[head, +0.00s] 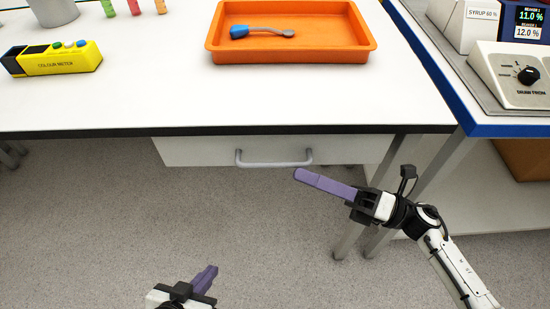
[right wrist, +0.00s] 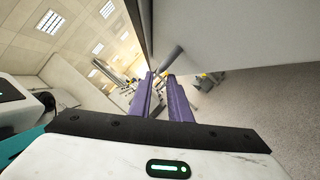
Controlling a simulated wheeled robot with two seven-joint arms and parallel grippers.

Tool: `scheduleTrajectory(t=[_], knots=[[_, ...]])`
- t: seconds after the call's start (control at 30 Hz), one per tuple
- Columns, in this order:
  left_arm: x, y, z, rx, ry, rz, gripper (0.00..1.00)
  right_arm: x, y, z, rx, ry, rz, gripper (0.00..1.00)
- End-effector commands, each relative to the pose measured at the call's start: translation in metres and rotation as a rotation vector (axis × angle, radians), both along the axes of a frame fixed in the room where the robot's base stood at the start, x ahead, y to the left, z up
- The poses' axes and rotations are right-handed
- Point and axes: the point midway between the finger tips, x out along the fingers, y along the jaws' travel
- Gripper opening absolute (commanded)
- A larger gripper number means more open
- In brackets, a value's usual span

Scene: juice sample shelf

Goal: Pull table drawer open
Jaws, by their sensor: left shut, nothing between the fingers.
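The table drawer (head: 205,152) is a pale front panel under the white tabletop, and it looks closed. Its grey bar handle (head: 273,163) runs across the front. My right gripper (head: 298,175) points left, with its purple fingertips near the handle's right end; contact cannot be told. In the right wrist view its two purple fingers (right wrist: 161,75) stand apart, and the grey handle bar (right wrist: 168,60) shows just beyond the tips beside the pale drawer front. My left gripper (head: 212,269) is shut and empty, low in the head view, away from the drawer.
On the white table (head: 150,105) are an orange tray (head: 215,50) holding a blue-handled spoon (head: 262,32), and a yellow colour meter (head: 70,62). A blue-edged bench (head: 500,130) with instruments stands at the right. Table legs (head: 350,225) are near my right arm. The floor before the drawer is clear.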

Motion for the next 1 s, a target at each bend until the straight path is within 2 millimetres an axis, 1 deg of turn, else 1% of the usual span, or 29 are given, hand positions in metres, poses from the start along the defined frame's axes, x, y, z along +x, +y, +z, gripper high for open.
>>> scheduleTrajectory(t=[0.03,0.2,0.3,0.4,0.53,0.77,0.9,1.0], knots=[[-0.001,0.0,0.003,0.0,0.002,0.0,0.0,0.003,0.011,0.005,0.004,-0.002,0.001,0.17],[-0.002,0.0,0.005,0.003,0.003,-0.001,0.0,0.014,0.04,0.012,0.005,-0.001,0.0,0.17],[-0.002,0.0,0.006,0.003,0.005,0.0,0.0,0.018,0.053,0.014,0.004,0.002,0.001,0.17],[-0.002,0.0,0.007,0.003,0.005,0.001,0.0,0.022,0.062,0.015,0.003,0.002,-0.001,0.17],[0.0,0.0,0.007,0.002,0.003,0.001,0.0,0.023,0.067,0.016,0.002,0.003,-0.001,0.17],[0.005,0.0,0.008,0.003,-0.005,0.002,0.0,0.023,0.068,0.016,0.002,0.003,-0.001,0.17],[0.004,0.0,0.008,0.003,-0.005,0.002,0.0,0.023,0.067,0.016,0.002,0.003,-0.001,0.0],[0.004,0.0,0.008,0.003,-0.005,0.002,0.0,0.023,0.067,0.016,0.002,0.003,-0.001,0.0]])
